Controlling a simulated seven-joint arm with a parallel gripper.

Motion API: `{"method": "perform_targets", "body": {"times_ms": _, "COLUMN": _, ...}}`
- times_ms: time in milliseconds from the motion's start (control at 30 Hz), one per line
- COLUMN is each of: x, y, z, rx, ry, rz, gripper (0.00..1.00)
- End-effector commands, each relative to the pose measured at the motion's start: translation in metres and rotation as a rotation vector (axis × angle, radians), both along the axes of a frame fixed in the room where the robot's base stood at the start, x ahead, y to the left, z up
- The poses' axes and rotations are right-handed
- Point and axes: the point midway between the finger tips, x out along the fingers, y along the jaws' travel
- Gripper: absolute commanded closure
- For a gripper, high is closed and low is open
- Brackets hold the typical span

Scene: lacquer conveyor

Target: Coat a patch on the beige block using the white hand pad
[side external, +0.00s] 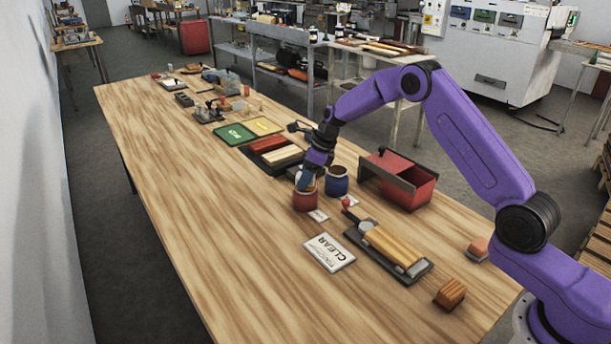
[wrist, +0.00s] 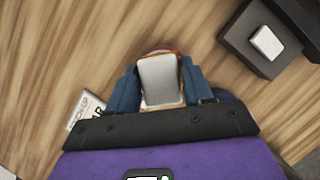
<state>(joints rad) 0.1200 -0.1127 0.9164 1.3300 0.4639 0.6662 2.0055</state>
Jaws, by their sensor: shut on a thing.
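My gripper (side external: 306,181) points down over the red pot (side external: 305,201). In the wrist view, its blue fingers (wrist: 160,88) are shut on the white hand pad (wrist: 159,72), one on each side. Part of the red pot's rim (wrist: 160,52) shows behind the pad. I cannot tell whether the pad touches the pot's contents. In the side view the fingers and pot hide most of the pad. A beige block (side external: 392,244) lies in a dark holder (side external: 364,242) with a red knob, right of and nearer than the pot.
A blue pot (side external: 337,184) stands close beside the red one. A red bin with a dark plate (side external: 405,190) is to the right. A dark tray (side external: 262,157) holds red and cream blocks behind. The table's left side is clear.

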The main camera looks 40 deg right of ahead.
Motion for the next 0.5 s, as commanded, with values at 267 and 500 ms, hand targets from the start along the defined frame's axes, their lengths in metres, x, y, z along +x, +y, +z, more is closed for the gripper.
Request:
{"method": "perform_targets", "body": {"times_ms": 267, "x": -0.001, "y": 0.0, "z": 0.0, "rx": 0.0, "ry": 0.003, "rz": 0.0, "gripper": 0.74}}
{"method": "perform_targets", "body": {"times_ms": 500, "x": 0.0, "y": 0.0, "z": 0.015, "rx": 0.0, "ry": 0.0, "rz": 0.0, "gripper": 0.74}}
